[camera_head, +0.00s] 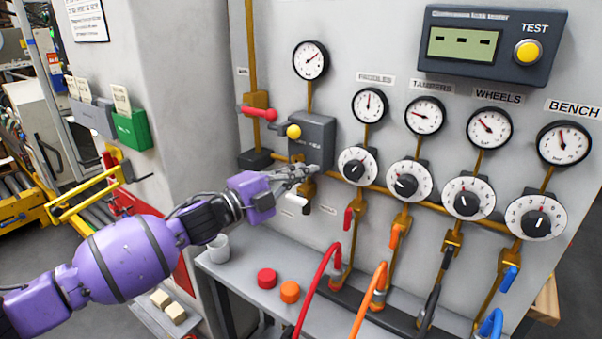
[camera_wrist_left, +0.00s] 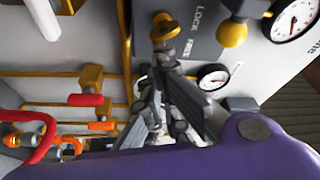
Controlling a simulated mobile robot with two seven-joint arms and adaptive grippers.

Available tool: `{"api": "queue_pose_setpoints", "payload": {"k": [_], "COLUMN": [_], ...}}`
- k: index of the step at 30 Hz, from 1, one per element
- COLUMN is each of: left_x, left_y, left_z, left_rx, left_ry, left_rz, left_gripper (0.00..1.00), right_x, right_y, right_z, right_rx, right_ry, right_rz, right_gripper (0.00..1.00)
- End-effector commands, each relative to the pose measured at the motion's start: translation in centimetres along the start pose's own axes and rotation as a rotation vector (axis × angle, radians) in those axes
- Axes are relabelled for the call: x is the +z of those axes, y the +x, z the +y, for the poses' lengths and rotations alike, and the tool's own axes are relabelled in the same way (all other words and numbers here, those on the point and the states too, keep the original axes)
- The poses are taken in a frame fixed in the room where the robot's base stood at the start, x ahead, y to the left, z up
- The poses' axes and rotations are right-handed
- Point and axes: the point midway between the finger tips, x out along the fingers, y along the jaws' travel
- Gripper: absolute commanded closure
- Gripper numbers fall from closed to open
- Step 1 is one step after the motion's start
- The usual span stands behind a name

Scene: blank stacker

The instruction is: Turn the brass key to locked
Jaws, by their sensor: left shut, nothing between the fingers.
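The brass key (camera_wrist_left: 165,30) shows in the left wrist view just beyond my fingertips, on the grey box (camera_wrist_left: 210,12) beside the printed words LOCK and FREE. Which word the key points to I cannot tell. In the head view the same grey box (camera_head: 318,130) is on the wall panel, and my gripper covers the key area. My left gripper (camera_head: 312,172) reaches in from the left at the box's lower edge. In the left wrist view its fingers (camera_wrist_left: 163,75) are together and empty, close to the key but seemingly apart from it. My right gripper is not in view.
A yellow knob (camera_head: 293,131) juts from the box's left, with a red-handled valve (camera_head: 260,113) beyond it. White dials (camera_head: 357,166) run along the panel to the right. Red (camera_head: 318,275) and orange hoses rise below. A cup (camera_head: 218,248) stands on the shelf.

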Motion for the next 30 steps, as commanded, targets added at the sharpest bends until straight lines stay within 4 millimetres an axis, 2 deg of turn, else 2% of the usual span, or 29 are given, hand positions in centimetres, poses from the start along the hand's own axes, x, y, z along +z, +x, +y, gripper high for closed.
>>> {"api": "queue_pose_setpoints", "payload": {"k": [30], "left_x": [0.7], "left_y": [0.19], "left_z": [0.14], "left_rx": [0.019], "left_ry": [0.051], "left_rz": [-0.005], "left_gripper": [1.0], "right_x": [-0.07], "right_y": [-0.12], "right_z": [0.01], "right_rx": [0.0], "right_ry": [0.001], "right_rz": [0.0], "right_gripper": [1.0]}}
